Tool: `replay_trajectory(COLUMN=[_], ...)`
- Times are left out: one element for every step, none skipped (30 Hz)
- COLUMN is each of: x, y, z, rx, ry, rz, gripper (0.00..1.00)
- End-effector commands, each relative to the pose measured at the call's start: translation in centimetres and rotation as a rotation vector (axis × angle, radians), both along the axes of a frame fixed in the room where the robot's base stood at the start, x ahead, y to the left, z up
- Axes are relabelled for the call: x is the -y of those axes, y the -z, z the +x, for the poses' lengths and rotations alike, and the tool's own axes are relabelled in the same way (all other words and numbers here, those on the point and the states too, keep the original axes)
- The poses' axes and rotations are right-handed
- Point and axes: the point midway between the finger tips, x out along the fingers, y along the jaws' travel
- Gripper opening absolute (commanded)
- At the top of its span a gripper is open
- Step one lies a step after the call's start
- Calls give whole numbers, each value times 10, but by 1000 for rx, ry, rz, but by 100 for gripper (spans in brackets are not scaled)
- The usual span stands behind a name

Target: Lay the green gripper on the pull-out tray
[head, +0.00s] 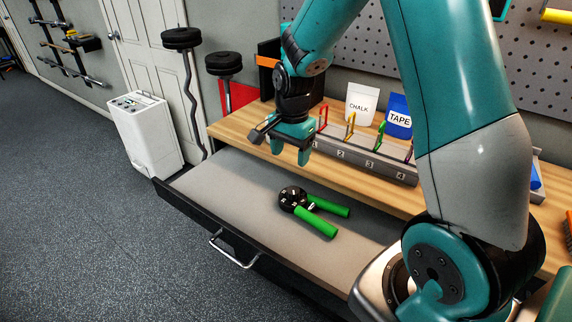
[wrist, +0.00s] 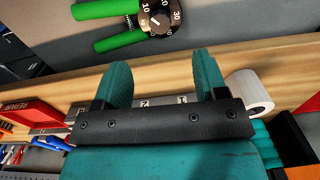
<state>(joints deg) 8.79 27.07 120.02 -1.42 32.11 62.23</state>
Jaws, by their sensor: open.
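The green gripper (head: 315,214), a hand grip trainer with two green handles and a black numbered dial, lies on the grey surface of the pull-out tray (head: 215,181). It also shows at the top of the wrist view (wrist: 128,38), beyond my fingertips. The tray is pulled out below the wooden bench top, with a metal handle on its front. My gripper (head: 289,155) is open and empty, above the bench edge and the back of the tray. It is apart from the green gripper, up and to its left in the head view. Its two fingers show in the wrist view (wrist: 160,75).
A grey numbered rack (head: 360,160) with coloured hand grips stands on the wooden bench (head: 237,122). Behind it are a CHALK bag (head: 361,104) and a TAPE bag (head: 398,116). A white roll (wrist: 249,91) shows in the wrist view. The tray's left part is clear.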

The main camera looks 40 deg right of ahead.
Motion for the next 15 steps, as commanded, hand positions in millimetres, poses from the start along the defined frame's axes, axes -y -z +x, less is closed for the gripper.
replay_trajectory(x=[-18,-31,-50,-66,-82,-104,-119,-132,-148,-158,-167,-177,-183,-188,-192], y=[-16,-26,-40,-52,-63,-78,-88,-97,-107,-114,-120,-126,-130,-133,-136], z=[-5,-11,-21,-30,-42,-60,-74,-89,-110,-125,-140,-158,-171,-182,-195], rx=[20,30,50,67,85,111,130,151,181,201,221,248,265,282,301], ry=[-99,-177,-303,-410,-525,-684,-804,-922,-1073,-1182,-1283,-1408,-1490,-1565,-1647], rz=[17,31,52,69,86,109,126,140,159,171,181,193,201,208,214], gripper=[66,66,66,66,66,66,66,66,66,66,66,66,66,66,66])
